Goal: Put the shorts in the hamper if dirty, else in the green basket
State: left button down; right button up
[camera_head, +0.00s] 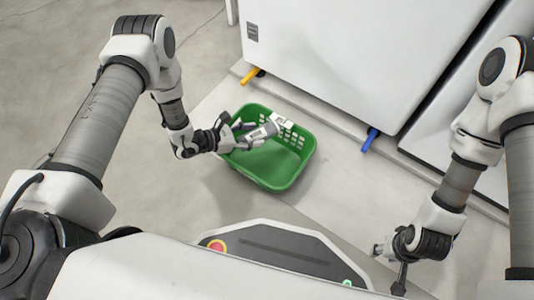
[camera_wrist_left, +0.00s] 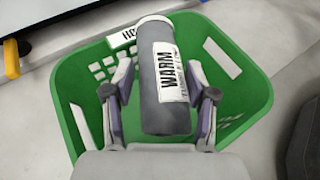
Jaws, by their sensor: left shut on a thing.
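My left gripper (camera_head: 238,136) is over the green basket (camera_head: 270,182) in the head view.
A white cabinet or appliance (camera_head: 340,55) stands behind the basket. A yellow piece (camera_head: 250,75) and a blue piece (camera_head: 370,139) stick out at its base. The grey floor (camera_head: 50,60) at the left is clear.

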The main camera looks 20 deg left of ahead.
pick_arm(q)
notch_tip(320, 180, down, 3)
jog(key=shift+f+b, duration=0.1)
jog(key=shift+b, duration=0.75)
pick_arm(e)
notch_tip(320, 180, down, 2)
jog(key=shift+f, duration=0.2)
pick_arm(q)
jog(key=shift+c, duration=1.3)
grip_release()
jog(key=v, duration=1.2)
